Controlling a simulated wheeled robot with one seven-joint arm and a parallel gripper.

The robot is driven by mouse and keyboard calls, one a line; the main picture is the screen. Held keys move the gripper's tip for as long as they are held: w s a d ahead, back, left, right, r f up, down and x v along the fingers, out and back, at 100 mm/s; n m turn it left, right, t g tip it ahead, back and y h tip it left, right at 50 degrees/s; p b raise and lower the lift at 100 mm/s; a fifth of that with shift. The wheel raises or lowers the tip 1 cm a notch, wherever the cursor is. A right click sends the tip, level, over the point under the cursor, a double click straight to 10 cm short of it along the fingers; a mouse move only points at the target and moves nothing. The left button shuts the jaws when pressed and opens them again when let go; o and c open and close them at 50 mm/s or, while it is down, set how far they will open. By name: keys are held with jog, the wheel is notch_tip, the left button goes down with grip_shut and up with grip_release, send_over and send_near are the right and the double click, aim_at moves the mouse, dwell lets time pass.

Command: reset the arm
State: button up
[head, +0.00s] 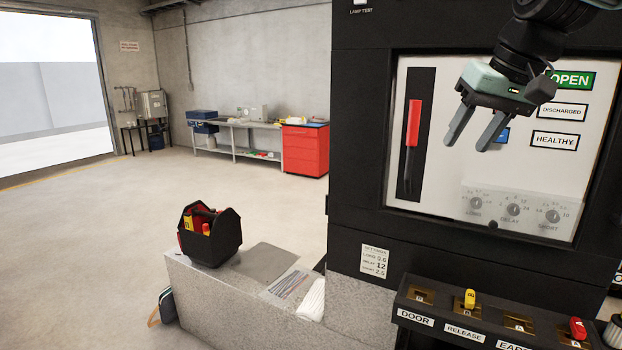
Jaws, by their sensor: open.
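My gripper (470,136) hangs from the upper right in the head view, its two fingers spread apart and pointing down and left. Nothing is between the fingers. It is in front of the white panel of a black cabinet (352,150), to the right of a red handle (413,122) in a dark vertical slot. It partly covers a blue label. Labels reading OPEN (572,79), DISCHARGED (563,112) and HEALTHY (554,140) are to its right. I cannot tell whether the gripper touches the panel.
Dials sit behind a clear cover (520,207) low on the panel. Below, a switch strip (450,322) carries yellow and red keys. A black tool bag (210,236) and white cloth (312,298) lie on a grey ledge (190,285). The floor at left is open.

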jog(key=s+a+f+n+g+b, duration=0.2)
jog(key=s+a+f, duration=0.4)
jog(key=f, duration=0.4)
jog(key=s+a+f+n+g+b, duration=0.1)
jog(key=s+a+f+n+b, duration=0.1)
jog(key=s+a+f, duration=0.6)
jog(key=s+f+n+g+h+b, duration=0.1)
jog(key=s+f+n+b, duration=0.2)
jog(key=s+f, duration=0.9)
notch_tip(320, 180, down, 3)
jog(key=shift+s+r+n+g, duration=0.1)
jog(key=shift+s+n+g, duration=0.2)
jog(key=shift+s+g, duration=0.1)
